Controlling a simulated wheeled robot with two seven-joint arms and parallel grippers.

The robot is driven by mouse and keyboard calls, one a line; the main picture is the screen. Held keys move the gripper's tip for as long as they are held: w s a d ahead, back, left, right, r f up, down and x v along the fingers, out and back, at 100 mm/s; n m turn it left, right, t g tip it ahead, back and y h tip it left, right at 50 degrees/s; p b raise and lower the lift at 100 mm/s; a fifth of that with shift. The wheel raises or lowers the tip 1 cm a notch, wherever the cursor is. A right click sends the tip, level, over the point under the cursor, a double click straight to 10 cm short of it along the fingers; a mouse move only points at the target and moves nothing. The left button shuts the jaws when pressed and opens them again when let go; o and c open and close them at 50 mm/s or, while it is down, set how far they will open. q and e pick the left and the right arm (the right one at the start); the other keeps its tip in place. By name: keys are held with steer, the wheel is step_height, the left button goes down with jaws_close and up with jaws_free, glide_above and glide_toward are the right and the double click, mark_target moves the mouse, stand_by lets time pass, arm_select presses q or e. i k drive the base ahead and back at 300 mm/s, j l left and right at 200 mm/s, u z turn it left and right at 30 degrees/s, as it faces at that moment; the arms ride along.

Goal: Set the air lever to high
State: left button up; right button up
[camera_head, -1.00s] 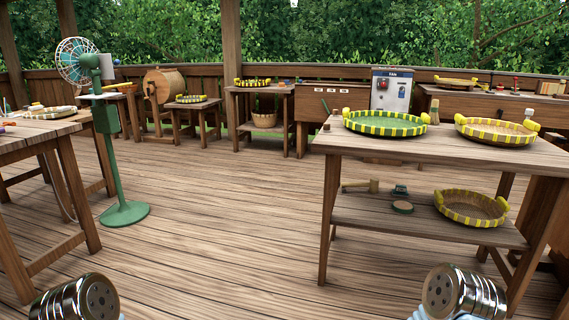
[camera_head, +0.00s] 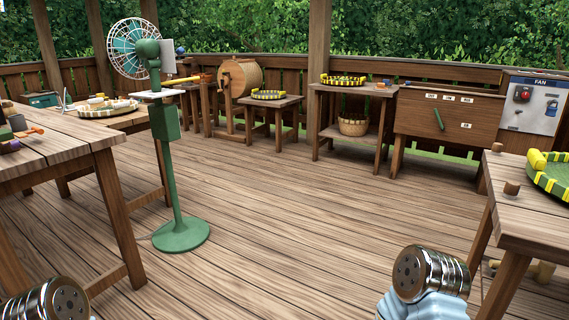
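A green lever (camera_head: 439,120) is on the front of a wooden cabinet (camera_head: 412,118) at the back right. It leans slightly, with its top to the left. Several small white labels (camera_head: 466,126) are around it, too small to read. I cannot tell for certain that this is the air lever. Metal ends of my arms show at the bottom left and bottom right. No gripper fingers are in view, and both arms are far from the cabinet.
A green standing fan (camera_head: 181,234) is left of centre. A fan panel (camera_head: 532,104) with a red knob stands right of the cabinet. Tables stand at the left (camera_head: 62,150) and right (camera_head: 525,222). Open plank floor (camera_head: 300,215) lies between.

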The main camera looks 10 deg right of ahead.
mark_target(436, 113)
steer(key=i+l+z, duration=0.25)
steer(key=i, duration=0.3)
steer(key=i+z, duration=0.2)
steer(key=i, duration=0.3)
steer(key=i+j+z, duration=0.1)
steer(key=i+z, duration=0.15)
steer(key=i, duration=0.3)
steer(key=i+j+z, duration=0.25)
steer(key=i, duration=0.25)
steer(key=i+j+z, duration=0.25)
steer(key=i, duration=0.3)
steer(key=i+l+u, duration=0.2)
steer(key=i, duration=0.35)
steer(key=i+l+u, duration=0.2)
steer(key=i, duration=0.35)
steer(key=i+l+u, duration=0.25)
steer(key=i, duration=0.3)
steer(key=l, duration=0.1)
